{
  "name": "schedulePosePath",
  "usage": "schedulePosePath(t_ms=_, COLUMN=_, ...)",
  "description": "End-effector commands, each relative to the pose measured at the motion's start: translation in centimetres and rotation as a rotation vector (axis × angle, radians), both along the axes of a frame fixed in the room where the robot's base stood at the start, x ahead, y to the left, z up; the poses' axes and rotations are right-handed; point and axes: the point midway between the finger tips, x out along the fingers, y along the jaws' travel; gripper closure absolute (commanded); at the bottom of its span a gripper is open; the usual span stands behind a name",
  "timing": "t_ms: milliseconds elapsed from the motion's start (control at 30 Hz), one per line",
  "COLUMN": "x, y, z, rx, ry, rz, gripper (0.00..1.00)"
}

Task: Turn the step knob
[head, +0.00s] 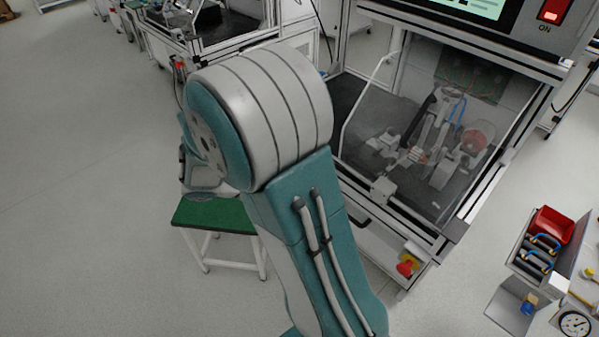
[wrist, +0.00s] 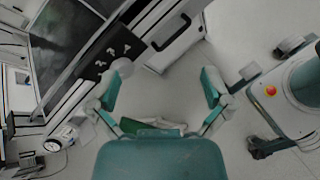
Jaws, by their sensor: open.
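The stator test machine (head: 440,215) stands right of my arm in the head view, with a clear cover over a fixture. I cannot identify the step knob for certain. In the wrist view, a pale round shape (wrist: 122,67) shows by my left finger, beside a black panel (wrist: 108,54) with white marks. Whether it is a knob or touches the finger is unclear. In the head view my arm hides most of the gripper.
A green-topped stool (head: 215,215) stands beside the machine. A red button (head: 406,268) on yellow sits low on the machine's front, and a red ON switch (head: 552,10) at the top. A cart with a red bin (head: 553,225) is at right. Floor at left is clear.

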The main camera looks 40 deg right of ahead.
Motion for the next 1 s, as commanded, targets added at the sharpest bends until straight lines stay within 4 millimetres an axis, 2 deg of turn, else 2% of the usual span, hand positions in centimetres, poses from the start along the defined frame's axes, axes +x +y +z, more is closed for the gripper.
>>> schedulePosePath(t_ms=33, x=0.8, y=-0.4, z=-1.2, rx=-0.044, ry=0.065, rz=0.039, gripper=0.00)
schedulePosePath(t_ms=200, x=3.7, y=-1.7, z=-4.7, rx=-0.198, ry=0.261, rz=0.188, gripper=0.00)
schedulePosePath(t_ms=500, x=7.5, y=-2.1, z=-11.3, rx=-0.406, ry=0.513, rz=0.437, gripper=0.00)
schedulePosePath(t_ms=600, x=8.0, y=-2.1, z=-12.4, rx=-0.435, ry=0.547, rz=0.476, gripper=0.00)
schedulePosePath(t_ms=767, x=8.2, y=-2.8, z=-12.7, rx=-0.446, ry=0.557, rz=0.490, gripper=0.00)
schedulePosePath(t_ms=1000, x=8.5, y=-6.8, z=-12.7, rx=-0.444, ry=0.556, rz=0.483, gripper=0.00)
